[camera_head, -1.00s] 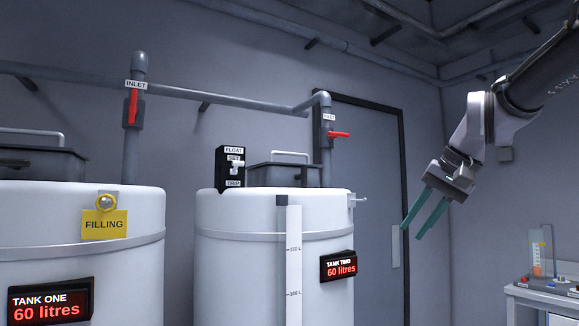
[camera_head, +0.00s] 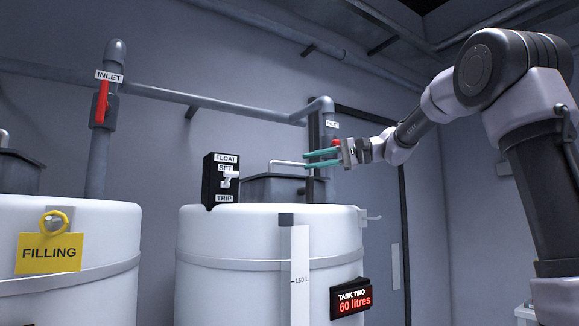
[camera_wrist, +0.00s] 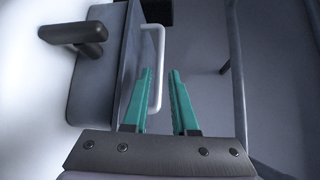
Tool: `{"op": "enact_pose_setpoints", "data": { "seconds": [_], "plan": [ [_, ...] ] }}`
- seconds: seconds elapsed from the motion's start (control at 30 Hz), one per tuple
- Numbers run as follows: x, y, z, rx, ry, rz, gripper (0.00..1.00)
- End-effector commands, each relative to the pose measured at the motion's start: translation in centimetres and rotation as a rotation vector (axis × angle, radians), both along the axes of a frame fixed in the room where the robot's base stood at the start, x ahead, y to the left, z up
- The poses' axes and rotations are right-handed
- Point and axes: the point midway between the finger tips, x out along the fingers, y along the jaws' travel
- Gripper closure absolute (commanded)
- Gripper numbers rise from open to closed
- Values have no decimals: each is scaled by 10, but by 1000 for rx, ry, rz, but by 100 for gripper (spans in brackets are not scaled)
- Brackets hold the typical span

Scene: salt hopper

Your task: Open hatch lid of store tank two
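Store tank two (camera_head: 235,235) is a white drum with a "TANK TWO 60 litres" display. Its grey hatch lid (camera_head: 265,188) looks shut on top, with a white bar handle (camera_head: 285,162). In the wrist view the lid's dark side (camera_wrist: 105,75) is at the left, and the handle (camera_wrist: 158,50) stands out from it. My gripper (camera_head: 304,160) is open at the right end of the handle. In the wrist view its teal fingers (camera_wrist: 158,78) point at the handle, whose near end shows between them. I cannot tell whether they touch it.
A black float switch box (camera_head: 220,180) stands left of the lid. The inlet pipe (camera_head: 315,125) with a red valve handle (camera_head: 336,142) rises close behind my gripper. Tank one (camera_head: 65,240) with a yellow "FILLING" tag is at the left. A dark T-shaped part (camera_wrist: 75,35) shows near the lid.

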Motion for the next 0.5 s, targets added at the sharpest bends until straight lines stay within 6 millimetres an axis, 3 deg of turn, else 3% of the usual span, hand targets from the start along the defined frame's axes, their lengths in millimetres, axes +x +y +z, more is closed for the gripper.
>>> {"op": "enact_pose_setpoints", "data": {
  "seconds": [0.23, 0.5],
  "plan": [
    [7, 46, -7, 0, 2, 3, 74],
    [12, 66, -9, -1, 2, 0, 74]
  ]
}}
